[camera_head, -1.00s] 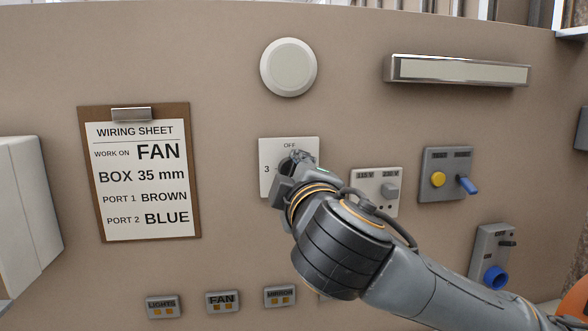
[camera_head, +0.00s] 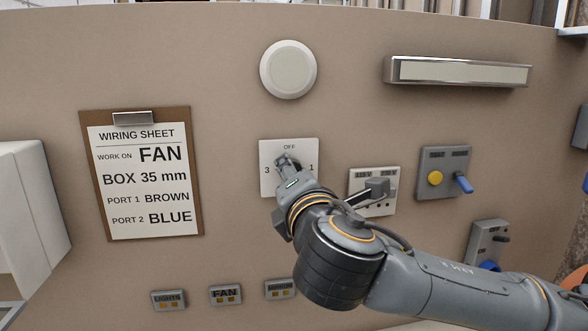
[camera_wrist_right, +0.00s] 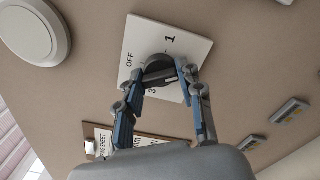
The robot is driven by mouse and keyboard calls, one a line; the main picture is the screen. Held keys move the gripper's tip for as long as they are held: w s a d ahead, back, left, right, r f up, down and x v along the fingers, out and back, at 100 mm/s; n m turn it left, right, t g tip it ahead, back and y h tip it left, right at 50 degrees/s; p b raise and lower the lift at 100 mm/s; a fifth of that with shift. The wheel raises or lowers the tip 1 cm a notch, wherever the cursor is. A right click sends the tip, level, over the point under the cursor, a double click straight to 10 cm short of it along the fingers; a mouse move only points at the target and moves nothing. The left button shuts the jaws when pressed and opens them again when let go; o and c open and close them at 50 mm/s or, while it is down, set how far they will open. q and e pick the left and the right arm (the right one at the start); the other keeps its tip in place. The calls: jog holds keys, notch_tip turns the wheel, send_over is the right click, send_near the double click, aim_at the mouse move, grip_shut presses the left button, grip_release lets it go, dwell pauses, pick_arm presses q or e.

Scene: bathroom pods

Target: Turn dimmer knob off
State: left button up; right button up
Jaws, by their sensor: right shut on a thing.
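The white dimmer plate (camera_head: 307,147) is on the wall, with OFF at the top, 3 on the left and 1 on the right. It also shows turned in the right wrist view (camera_wrist_right: 139,45). The dark grey dimmer knob (camera_wrist_right: 156,68) is in the middle of the plate, partly hidden by my fingers. My right gripper (camera_head: 288,165) comes from the lower right and is shut on the knob, with one finger on each side in the right wrist view (camera_wrist_right: 160,82). I cannot tell which mark the knob points to. My left gripper is not in view.
A socket plate (camera_head: 361,182) and a grey panel with a yellow button (camera_head: 435,178) are to the right. A round white disc (camera_head: 288,69) is above. A clipboard wiring sheet (camera_head: 145,175) hangs left. Small labelled switches (camera_head: 225,295) sit below.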

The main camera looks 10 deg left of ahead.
jog(key=shift+f+n+p, duration=0.1)
jog(key=shift+n+p, duration=4.05)
jog(key=shift+n, duration=10.35)
jog(key=o, duration=1.2)
